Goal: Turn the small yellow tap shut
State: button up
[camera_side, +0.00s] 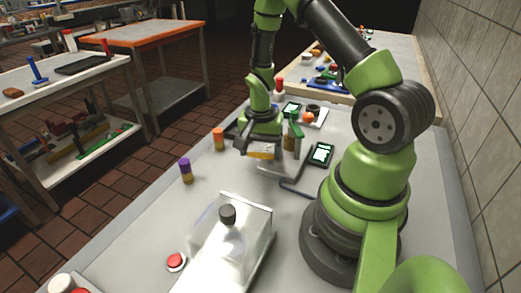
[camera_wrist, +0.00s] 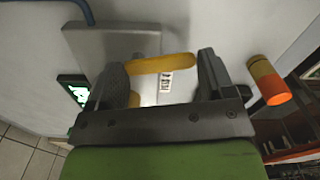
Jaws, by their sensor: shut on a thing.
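The yellow tap (camera_wrist: 160,63) shows in the wrist view as a rounded yellow bar lying across the space between my fingers, beside a small white label. A second piece of yellow shows by the left finger, partly hidden by it. In the side view a bit of yellow (camera_side: 262,154) shows just under my gripper (camera_side: 257,148). My gripper, also in the wrist view (camera_wrist: 163,75), is closed on the yellow tap, with one dark finger at each end of the bar. The finger contacts are partly hidden, and the tap's body is mostly hidden in the side view.
A grey metal plate (camera_wrist: 105,42) lies by the tap. A small display (camera_side: 321,153) stands right of my gripper. An orange-topped cylinder (camera_side: 218,138) and a purple-topped one (camera_side: 186,170) stand to the left. A clear box (camera_side: 258,222) and red button (camera_side: 176,261) are nearer.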

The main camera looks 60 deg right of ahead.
jog(key=shift+d+m, duration=0.3)
jog(key=shift+m, duration=1)
jog(key=o, duration=0.9)
jog(key=shift+r, duration=0.15)
notch_tip(320, 180, up, 10)
jog(key=shift+f, duration=0.2)
